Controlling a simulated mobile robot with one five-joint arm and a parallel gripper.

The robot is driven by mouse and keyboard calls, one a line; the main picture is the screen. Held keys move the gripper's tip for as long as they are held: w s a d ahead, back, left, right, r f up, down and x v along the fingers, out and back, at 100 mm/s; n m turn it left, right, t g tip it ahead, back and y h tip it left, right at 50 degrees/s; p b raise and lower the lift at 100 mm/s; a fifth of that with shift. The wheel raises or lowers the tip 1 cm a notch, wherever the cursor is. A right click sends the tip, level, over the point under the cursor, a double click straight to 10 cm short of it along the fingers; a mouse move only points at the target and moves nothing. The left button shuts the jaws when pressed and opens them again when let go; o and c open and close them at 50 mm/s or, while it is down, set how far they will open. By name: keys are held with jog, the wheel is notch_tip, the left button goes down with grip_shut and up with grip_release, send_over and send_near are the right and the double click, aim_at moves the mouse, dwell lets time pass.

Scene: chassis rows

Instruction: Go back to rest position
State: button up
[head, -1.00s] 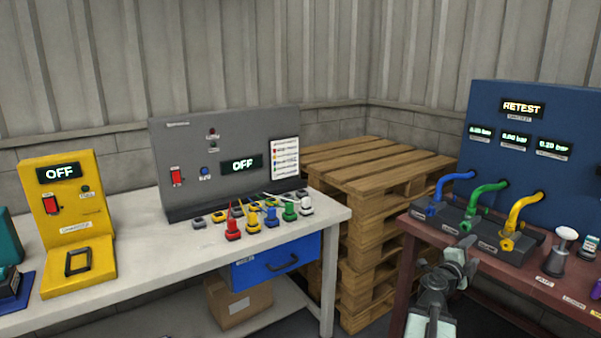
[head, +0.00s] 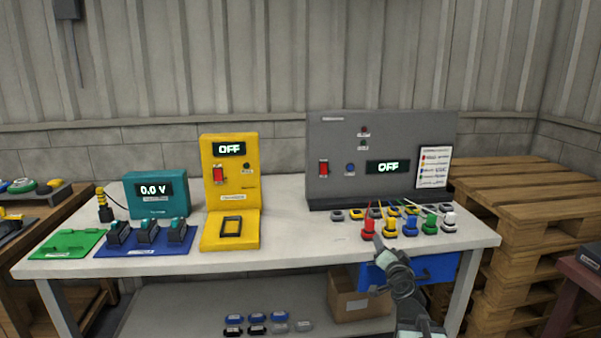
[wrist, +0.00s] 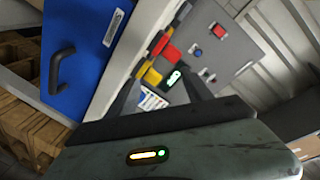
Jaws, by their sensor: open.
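My gripper (head: 379,244) shows in the head view in front of the white bench (head: 285,262), near its front edge and above the blue drawer (head: 430,270). In the wrist view my gripper (wrist: 165,92) has its two dark fingers apart, with nothing seen between them but the background. Beyond the fingers are the red plug (wrist: 172,54), a yellow plug (wrist: 152,76) and the grey test panel (wrist: 215,45). In the head view the red plug (head: 368,228) stands on the bench just behind my gripper, beside yellow, blue, green and white plugs.
The yellow tester (head: 231,185) and teal voltmeter (head: 157,195) stand left on the bench. Wooden pallets (head: 530,205) are stacked at the right. A cardboard box (head: 358,300) and several small battery-like blocks lie on the lower shelf. A wooden table (head: 45,222) stands far left.

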jog(key=a+f+n+g+y, duration=0.1)
jog(key=a+f+n, duration=0.1)
jog(key=a, duration=0.3)
jog(key=a+f+n+g+y, duration=0.1)
jog(key=a+f+y, duration=0.1)
jog(key=a, duration=0.2)
jog(key=a+f+n+g+y, duration=0.1)
jog(key=a+f+n, duration=0.1)
jog(key=a, duration=0.3)
jog(key=shift+s+a+n+y, duration=0.2)
jog(key=shift+a+n+y, duration=0.1)
jog(key=shift+y, duration=0.1)
jog(key=s+a+f+n+g, duration=0.4)
jog(key=s+a+f+g, duration=0.2)
jog(key=a+f, duration=0.25)
jog(key=s+d+f+g+h, duration=0.1)
jog(key=s+d+f+g, duration=0.3)
jog(key=s, duration=0.3)
jog(key=s+d+f+g+h, duration=0.2)
jog(key=s+d+f+g, duration=0.15)
jog(key=s, duration=0.35)
notch_tip(320, 180, up, 23)
jog(key=s+p, duration=0.1)
jog(key=p, duration=2.1)
jog(key=shift+s+p, duration=0.3)
jog(key=shift+p, duration=0.1)
jog(key=shift+d+g, duration=0.1)
jog(key=shift+g, duration=0.15)
